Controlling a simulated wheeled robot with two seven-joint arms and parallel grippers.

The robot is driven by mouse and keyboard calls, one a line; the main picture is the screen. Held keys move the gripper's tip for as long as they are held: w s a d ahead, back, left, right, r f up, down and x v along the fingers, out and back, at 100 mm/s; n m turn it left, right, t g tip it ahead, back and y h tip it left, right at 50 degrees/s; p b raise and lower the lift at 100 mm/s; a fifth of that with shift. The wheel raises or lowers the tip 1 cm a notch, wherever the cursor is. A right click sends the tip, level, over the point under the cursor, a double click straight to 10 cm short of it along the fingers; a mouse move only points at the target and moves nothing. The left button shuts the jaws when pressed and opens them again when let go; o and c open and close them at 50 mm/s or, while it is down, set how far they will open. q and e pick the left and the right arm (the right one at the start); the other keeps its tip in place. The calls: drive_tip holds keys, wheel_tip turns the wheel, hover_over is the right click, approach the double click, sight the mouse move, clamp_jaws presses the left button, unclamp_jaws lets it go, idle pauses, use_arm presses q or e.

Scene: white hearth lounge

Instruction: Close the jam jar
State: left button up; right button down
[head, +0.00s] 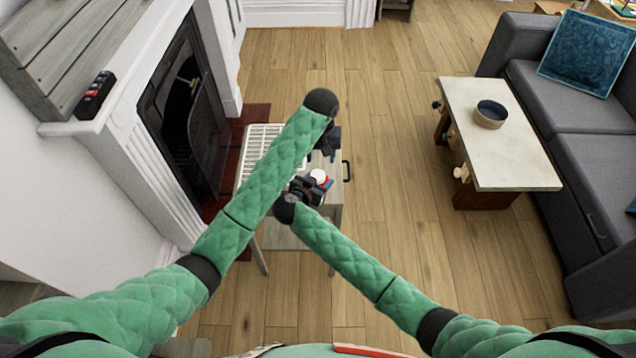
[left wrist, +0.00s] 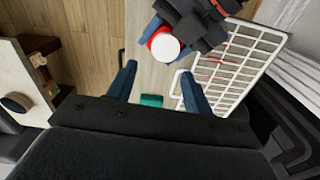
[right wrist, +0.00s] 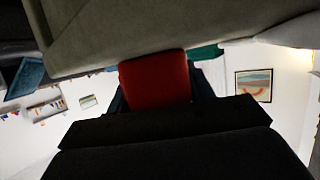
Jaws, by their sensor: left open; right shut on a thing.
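The jam jar (left wrist: 154,37) is red with a round white top (left wrist: 165,47); I cannot tell from here whether that is a seated lid. It also shows in the head view (head: 318,177), at the small grey table. My right gripper (head: 312,186) is shut on the jar's side; its red body fills the space between the fingers in the right wrist view (right wrist: 155,80). My left gripper (left wrist: 158,68) is open and empty, with its fingers pointing toward the jar from above. In the head view my left forearm partly hides the table.
A teal object (left wrist: 151,100) lies on the small grey table (head: 322,222), which has a dark handle (head: 346,170). A white wire rack (left wrist: 235,65) stands beside it, near the fireplace. The coffee table (head: 510,150) with a bowl (head: 490,114) stands right, with clear floor between.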

sight(318, 174)
use_arm(q)
drive_tip(key=shift+s+a+r+n, duration=0.25)
drive_tip(key=shift+a+n, duration=0.15)
drive_tip(key=shift+a, duration=0.05)
drive_tip(key=shift+f, duration=0.1)
drive_tip(key=shift+d+f, duration=0.1)
drive_tip(key=shift+f, duration=3.8)
drive_tip(key=c, duration=0.8)
drive_tip(key=shift+c, duration=0.2)
